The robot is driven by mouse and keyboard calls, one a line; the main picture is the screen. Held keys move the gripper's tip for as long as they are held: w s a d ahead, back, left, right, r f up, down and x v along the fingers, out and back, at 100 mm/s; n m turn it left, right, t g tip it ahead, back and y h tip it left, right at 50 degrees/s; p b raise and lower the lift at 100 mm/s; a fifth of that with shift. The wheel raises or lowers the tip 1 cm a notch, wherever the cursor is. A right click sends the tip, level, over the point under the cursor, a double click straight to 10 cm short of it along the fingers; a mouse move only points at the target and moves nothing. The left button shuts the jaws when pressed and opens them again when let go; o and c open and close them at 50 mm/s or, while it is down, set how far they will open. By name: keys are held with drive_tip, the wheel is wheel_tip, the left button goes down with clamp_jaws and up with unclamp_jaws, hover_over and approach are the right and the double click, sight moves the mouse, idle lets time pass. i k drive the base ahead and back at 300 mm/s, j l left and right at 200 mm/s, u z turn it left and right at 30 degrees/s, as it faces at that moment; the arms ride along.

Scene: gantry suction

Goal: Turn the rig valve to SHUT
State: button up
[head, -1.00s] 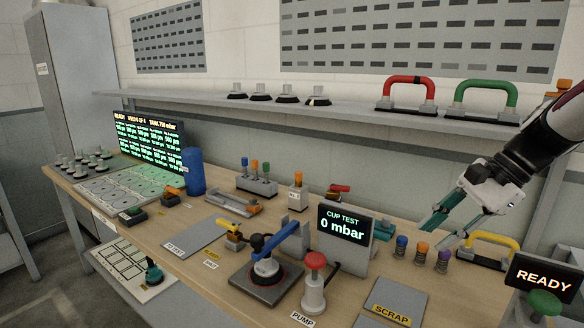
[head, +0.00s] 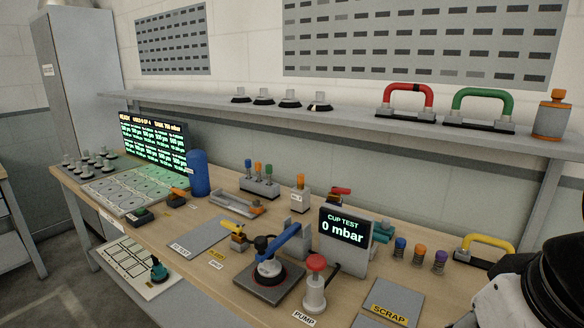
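A small valve with a yellow handle (head: 238,228) stands on the bench, left of the test rig (head: 268,275) with its blue lever. Small labels lie in front of the valve, one yellow (head: 216,254) and one white (head: 216,265); their print is too small to read surely. A second lever, red (head: 340,191), sits behind the CUP TEST display (head: 343,228). I cannot tell from the handle whether the valve is at SHUT. My arm fills the lower right corner. My gripper's fingers are outside the view, far from the yellow-handled valve.
A red-topped pump (head: 315,285) stands in front of the display, near a SCRAP plate (head: 392,300). Several springs (head: 420,254) and a yellow grab handle (head: 485,244) are at right. A blue cylinder (head: 198,173) stands at left. A shelf (head: 350,120) overhangs the bench's back.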

sight(230, 225)
drive_tip(key=i+j, duration=0.15)
drive_tip(key=j, duration=0.2)
drive_tip(key=i+j, duration=0.2)
drive_tip(key=j, duration=0.2)
drive_tip(key=i+j, duration=0.15)
drive_tip(key=j, duration=0.2)
drive_tip(key=i+j, duration=0.2)
drive_tip(key=j, duration=0.2)
drive_tip(key=i+j, duration=0.15)
drive_tip(key=j, duration=0.2)
drive_tip(key=j+u, duration=0.05)
